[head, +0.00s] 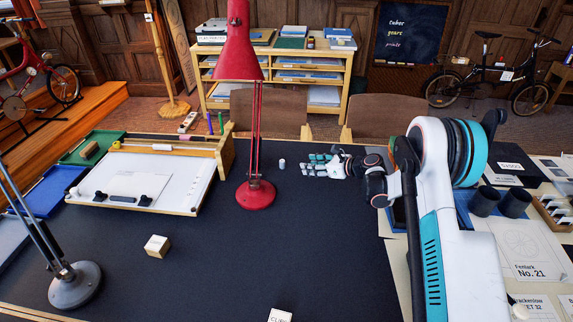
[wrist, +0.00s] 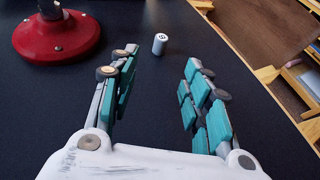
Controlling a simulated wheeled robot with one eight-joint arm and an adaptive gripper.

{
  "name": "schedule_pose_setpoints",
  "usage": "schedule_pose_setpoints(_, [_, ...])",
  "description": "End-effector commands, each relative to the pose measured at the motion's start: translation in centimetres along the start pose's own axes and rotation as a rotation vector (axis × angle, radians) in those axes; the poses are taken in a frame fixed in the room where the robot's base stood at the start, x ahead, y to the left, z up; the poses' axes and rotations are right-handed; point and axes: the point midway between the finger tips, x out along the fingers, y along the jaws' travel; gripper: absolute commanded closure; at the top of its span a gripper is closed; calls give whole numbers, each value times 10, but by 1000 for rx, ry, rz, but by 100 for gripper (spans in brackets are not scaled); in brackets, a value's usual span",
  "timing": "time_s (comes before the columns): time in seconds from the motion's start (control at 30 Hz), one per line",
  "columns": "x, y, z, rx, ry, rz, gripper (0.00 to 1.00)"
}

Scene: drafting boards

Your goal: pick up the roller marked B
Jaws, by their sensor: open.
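A small white roller (head: 282,163) stands upright on the black table top, right of the red lamp's base. It also shows in the wrist view (wrist: 160,43), with a dark round mark on its top end that is too small to read surely. My gripper (head: 310,163) is low over the table, just right of the roller, its fingers pointing toward it. In the wrist view my gripper (wrist: 160,64) is open and empty, and the roller lies just beyond the fingertips, between their lines. No finger touches it.
The red lamp (head: 256,194) stands close on the left; its base also shows in the wrist view (wrist: 57,38). A drawing board (head: 200,186) lies farther left. A wooden block (head: 157,246) and a grey lamp base (head: 75,284) stand nearer.

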Motion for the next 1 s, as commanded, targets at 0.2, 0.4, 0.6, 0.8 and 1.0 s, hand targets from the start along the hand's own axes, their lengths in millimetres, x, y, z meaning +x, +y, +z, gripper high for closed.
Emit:
schedule_pose_setpoints(0.2, [36,1,-2,2,-1,4,56])
schedule_pose_setpoints(0.4, [70,0,-2,1,-1,2,56])
schedule_pose_setpoints(0.6, [84,0,0,1,0,1,56])
schedule_pose_setpoints(0.8, [98,0,1,0,0,1,56])
schedule_pose_setpoints(1.0, [128,-2,3,-1,0,2,56])
